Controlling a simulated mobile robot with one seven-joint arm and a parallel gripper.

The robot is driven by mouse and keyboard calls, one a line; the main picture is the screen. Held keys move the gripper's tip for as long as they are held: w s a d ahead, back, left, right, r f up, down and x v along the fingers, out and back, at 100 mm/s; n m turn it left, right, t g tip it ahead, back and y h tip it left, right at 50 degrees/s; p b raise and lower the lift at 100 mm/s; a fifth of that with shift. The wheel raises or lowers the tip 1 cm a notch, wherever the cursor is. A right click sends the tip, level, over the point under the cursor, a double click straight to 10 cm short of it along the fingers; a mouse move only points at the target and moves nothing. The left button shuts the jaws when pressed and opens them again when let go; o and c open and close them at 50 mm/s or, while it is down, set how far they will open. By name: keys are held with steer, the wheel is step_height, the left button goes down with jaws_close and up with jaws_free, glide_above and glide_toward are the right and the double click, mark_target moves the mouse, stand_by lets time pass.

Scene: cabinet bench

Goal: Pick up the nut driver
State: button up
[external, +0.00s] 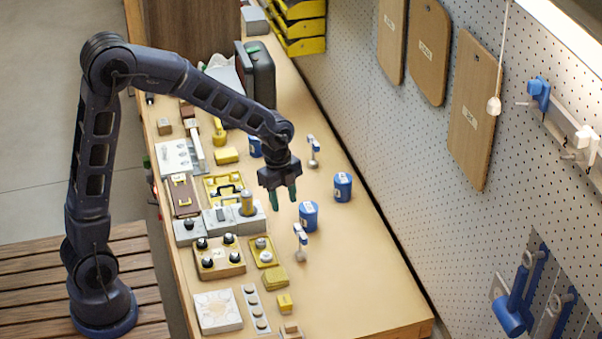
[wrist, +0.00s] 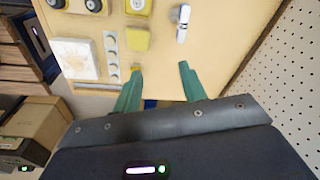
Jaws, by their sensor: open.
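I cannot tell for sure which thing is the nut driver. Two small tools with white and blue parts are on the bench: one tool (external: 300,236) in the middle, near a blue cup, and another tool (external: 313,152) farther back. A whitish tool (wrist: 182,22) also shows at the top of the wrist view, beyond my fingers. My gripper (external: 283,198) is open and empty, pointing down above the bench, left of the blue cups. In the wrist view its green fingers (wrist: 160,86) are apart with bare bench between them.
Blue cups (external: 309,216) (external: 343,187) stand on the bench (external: 365,280). Knob blocks (external: 219,257), a white pad (external: 217,312), a button strip (external: 256,309) and yellow blocks (external: 275,277) crowd the left side. A pegboard wall (external: 420,150) borders the right. The front right is clear.

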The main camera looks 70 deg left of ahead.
mark_target(298, 230)
steer(key=w+a+f+m, duration=0.1)
steer(key=f, duration=0.2)
steer(key=w+a+f+m, duration=0.1)
steer(key=w+f, duration=0.1)
steer(key=f, duration=0.1)
steer(key=w+a+f+m, duration=0.1)
steer(key=f, duration=0.2)
steer(key=shift+w+a+g+h, duration=0.25)
steer(key=shift+a+g+h, duration=0.05)
steer(key=shift+h, duration=0.1)
steer(key=shift+w+d+f, duration=0.1)
steer(key=shift+d+f, duration=0.1)
steer(key=shift+f, duration=1.2)
steer(key=shift+d+f, duration=0.2)
steer(key=shift+f, duration=1.2)
steer(key=shift+w+d+f, duration=0.1)
steer(key=shift+f, duration=0.75)
steer(key=shift+w+d+f, duration=0.15)
steer(key=shift+f, duration=0.7)
steer(key=shift+w+d+f, duration=0.1)
steer(key=shift+f, duration=0.75)
jaws_close()
